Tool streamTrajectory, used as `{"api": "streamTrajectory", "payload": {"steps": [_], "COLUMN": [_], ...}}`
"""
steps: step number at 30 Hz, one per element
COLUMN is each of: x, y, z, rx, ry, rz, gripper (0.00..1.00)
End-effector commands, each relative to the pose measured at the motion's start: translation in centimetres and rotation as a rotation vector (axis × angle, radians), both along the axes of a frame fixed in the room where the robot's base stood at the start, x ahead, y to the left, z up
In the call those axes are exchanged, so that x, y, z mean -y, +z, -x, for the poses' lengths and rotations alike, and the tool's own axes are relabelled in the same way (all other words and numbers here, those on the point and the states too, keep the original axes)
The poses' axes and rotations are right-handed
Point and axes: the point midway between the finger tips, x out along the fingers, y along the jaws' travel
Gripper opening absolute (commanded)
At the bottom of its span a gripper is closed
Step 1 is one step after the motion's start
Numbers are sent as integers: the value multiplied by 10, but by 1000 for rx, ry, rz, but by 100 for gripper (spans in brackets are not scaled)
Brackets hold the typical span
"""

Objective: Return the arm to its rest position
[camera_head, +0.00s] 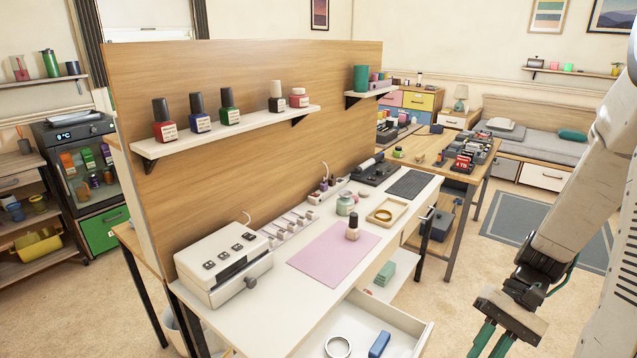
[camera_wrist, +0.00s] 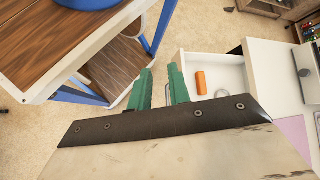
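My arm (camera_head: 572,200) hangs at the right of the head view. My gripper (camera_head: 491,340) points downward over the floor, to the right of the white desk (camera_head: 315,262) and its pulled-out drawer (camera_head: 418,328). Its two green fingers stand apart with nothing between them. In the wrist view the gripper (camera_wrist: 160,70) also shows a gap between the fingers, with floor behind them. The fingers look clear of the furniture. The head view's lower edge cuts off the fingertips.
A pink mat (camera_head: 333,254) with a nail polish bottle (camera_head: 352,227) lies on the desk. The wrist view shows a wooden-topped unit (camera_wrist: 65,40) at left.

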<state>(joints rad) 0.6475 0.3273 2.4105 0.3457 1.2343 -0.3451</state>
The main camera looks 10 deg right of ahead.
Motion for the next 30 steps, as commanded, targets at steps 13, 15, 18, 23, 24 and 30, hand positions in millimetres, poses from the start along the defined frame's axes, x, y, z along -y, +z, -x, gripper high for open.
{"api": "streamTrajectory", "payload": {"steps": [13,15,18,23,24,30], "x": [-37,-43,-53,-70,-75,-90], "y": [109,124,144,173,178,198], "z": [16,21,28,39,42,49], "rx": [203,263,362,535,572,702], "ry": [239,273,326,414,430,476], "rz": [465,522,589,654,661,670], "gripper": [19,19,19,19,19,19]}}
